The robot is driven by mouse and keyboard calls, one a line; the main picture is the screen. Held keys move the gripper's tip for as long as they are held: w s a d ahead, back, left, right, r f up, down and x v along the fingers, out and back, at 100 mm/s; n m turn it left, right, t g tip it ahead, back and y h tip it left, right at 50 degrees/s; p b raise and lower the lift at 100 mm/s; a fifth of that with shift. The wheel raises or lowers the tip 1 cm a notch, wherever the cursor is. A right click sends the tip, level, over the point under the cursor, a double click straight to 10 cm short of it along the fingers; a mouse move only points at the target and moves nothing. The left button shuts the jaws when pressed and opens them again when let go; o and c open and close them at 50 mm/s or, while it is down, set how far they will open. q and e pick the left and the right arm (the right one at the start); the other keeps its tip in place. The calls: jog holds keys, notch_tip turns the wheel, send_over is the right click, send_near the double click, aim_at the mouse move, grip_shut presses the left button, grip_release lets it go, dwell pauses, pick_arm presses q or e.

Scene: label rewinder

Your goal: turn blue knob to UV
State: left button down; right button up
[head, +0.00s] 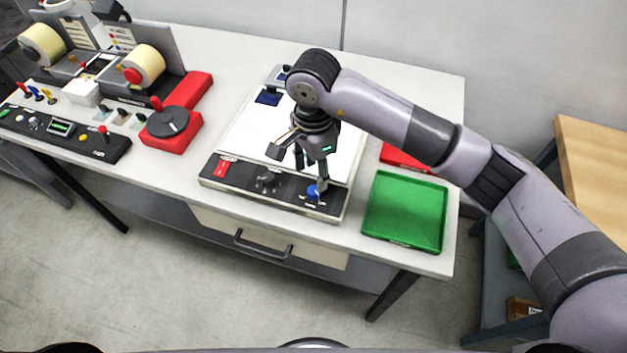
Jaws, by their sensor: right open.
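The blue knob (313,193) sits at the right end of the dark front panel of a white-topped light box (240,135) on the table. My right gripper (299,170) comes down over the panel, open and empty, its right finger close to the blue knob. I cannot tell whether that finger touches it. A black knob (266,181) and a red switch (223,167) are further left on the same panel. The panel's markings are too small to read, so the blue knob's setting cannot be told. My left gripper is not in view.
A green tray (440,215) lies right of the light box, with a red tray (404,158) behind it. The label rewinder, with its paper rolls (144,66) and red-based dial (171,123), stands at the left. A drawer handle (262,246) protrudes below the tabletop.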

aim_at(313, 190)
notch_tip(313, 190, down, 7)
jog(key=shift+r+p, duration=0.2)
jog(key=shift+p, duration=0.55)
grip_shut()
